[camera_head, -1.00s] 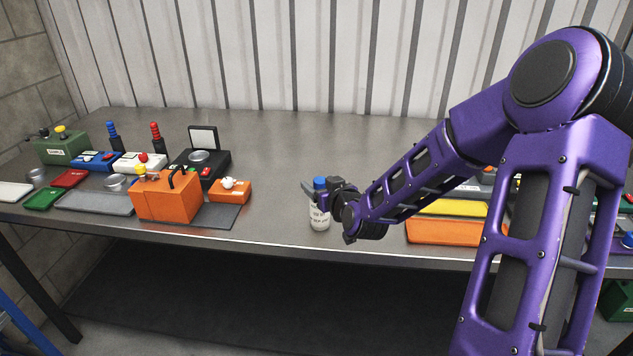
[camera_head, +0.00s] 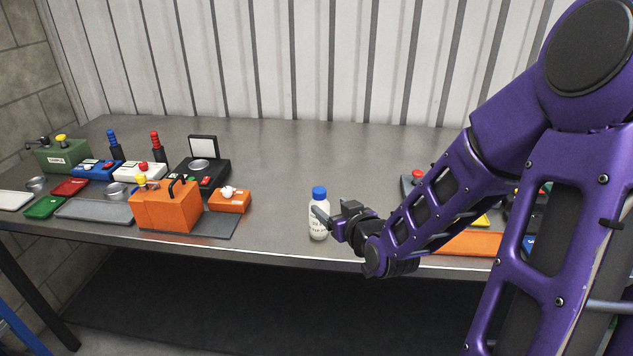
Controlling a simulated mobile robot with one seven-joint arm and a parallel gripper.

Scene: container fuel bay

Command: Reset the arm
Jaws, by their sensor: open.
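My purple arm reaches in from the right over the bench. My gripper (camera_head: 327,221) is at the arm's end, low over the front of the bench. It is open, with its fingers pointing left. A white bottle (camera_head: 318,230) with a blue cap and printed label stands upright on the bench. In the picture the fingertips overlap the bottle's right side. I cannot tell whether they touch it. My forearm hides part of the bench's right side.
The grey bench (camera_head: 280,160) is clear behind the bottle. To the left are an orange box (camera_head: 165,208), a smaller orange box (camera_head: 230,201), a black scale (camera_head: 200,168) and several coloured devices. An orange bin (camera_head: 468,243) is partly behind my arm. A corrugated wall (camera_head: 300,60) closes the back.

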